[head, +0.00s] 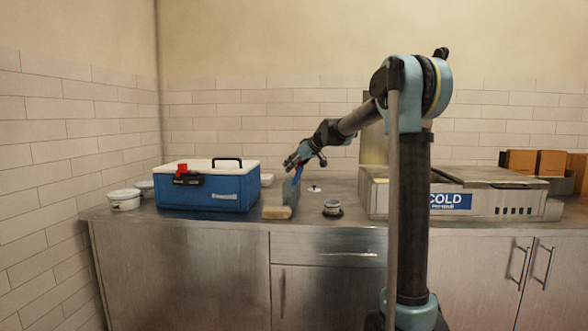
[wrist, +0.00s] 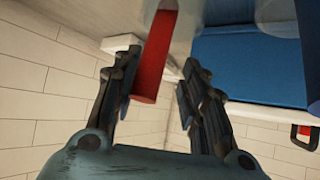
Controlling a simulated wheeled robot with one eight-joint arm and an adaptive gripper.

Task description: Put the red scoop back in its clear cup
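My gripper (wrist: 160,75) is open, its two dark fingers apart. A red bar (wrist: 152,60), which looks like the scoop's handle, lies between them in the wrist view. It overlaps the left finger's edge, with a gap to the right finger; contact is unclear. In the head view my gripper (head: 292,164) is above the counter, right of the cooler. I cannot make out the red scoop there. A small blue upright piece shows just below the gripper, with a greyish shape under it. I cannot identify the clear cup with certainty in either view.
A blue cooler (head: 205,193) with a white lid and red front piece stands left; it also shows in the wrist view (wrist: 250,62). A beige block (head: 277,213) and a round dark-based object (head: 332,208) are near the counter's front edge. A metal cold unit (head: 480,204) blocks the right.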

